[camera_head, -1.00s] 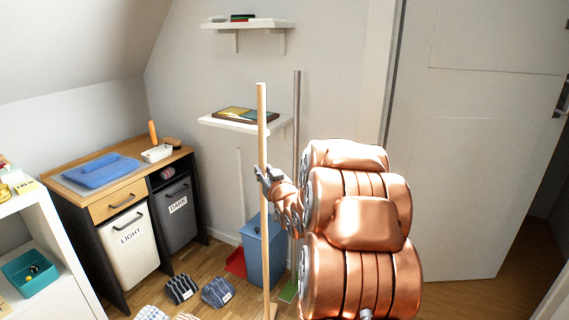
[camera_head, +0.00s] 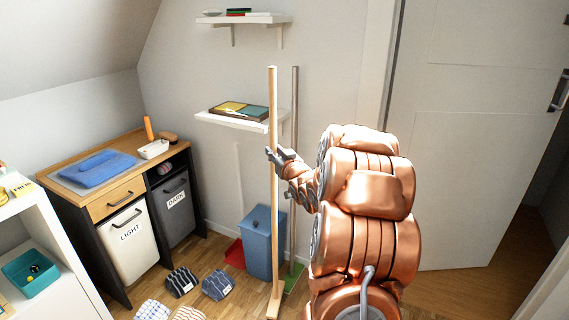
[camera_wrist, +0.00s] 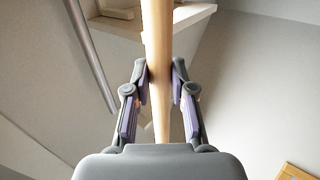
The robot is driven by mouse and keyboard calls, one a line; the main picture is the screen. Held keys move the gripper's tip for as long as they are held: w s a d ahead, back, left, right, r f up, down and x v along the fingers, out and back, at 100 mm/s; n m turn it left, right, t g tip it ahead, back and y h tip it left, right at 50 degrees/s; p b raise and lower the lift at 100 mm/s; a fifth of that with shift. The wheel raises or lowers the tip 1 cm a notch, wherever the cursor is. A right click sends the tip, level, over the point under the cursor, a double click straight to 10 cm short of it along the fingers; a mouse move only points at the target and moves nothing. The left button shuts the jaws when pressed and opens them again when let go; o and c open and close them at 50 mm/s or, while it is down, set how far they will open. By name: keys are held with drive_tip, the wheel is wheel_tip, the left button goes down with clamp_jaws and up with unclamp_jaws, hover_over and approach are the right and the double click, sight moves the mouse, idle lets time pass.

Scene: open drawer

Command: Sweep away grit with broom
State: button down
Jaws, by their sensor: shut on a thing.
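A broom with a long pale wooden handle (camera_head: 273,110) stands nearly upright in the head view. Its wooden foot (camera_head: 272,311) is low, near the floor. My gripper (camera_head: 279,155) is shut on the handle at about its upper third. In the wrist view the handle (camera_wrist: 157,30) runs between the two fingers of my gripper (camera_wrist: 161,82). I cannot make out any grit on the floor (camera_head: 228,308).
A blue bin (camera_head: 264,245), a red dustpan (camera_head: 235,252) and a grey pole (camera_head: 294,170) with a green base stand behind the broom. Several striped cloth bundles (camera_head: 218,285) lie on the floor at left. A shelf (camera_head: 232,121) is close behind the handle. A cabinet (camera_head: 124,198) stands left.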

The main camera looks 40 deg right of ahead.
sight(275, 137)
drive_tip(key=shift+r+p, duration=1.2)
drive_tip(key=shift+r, duration=1.4)
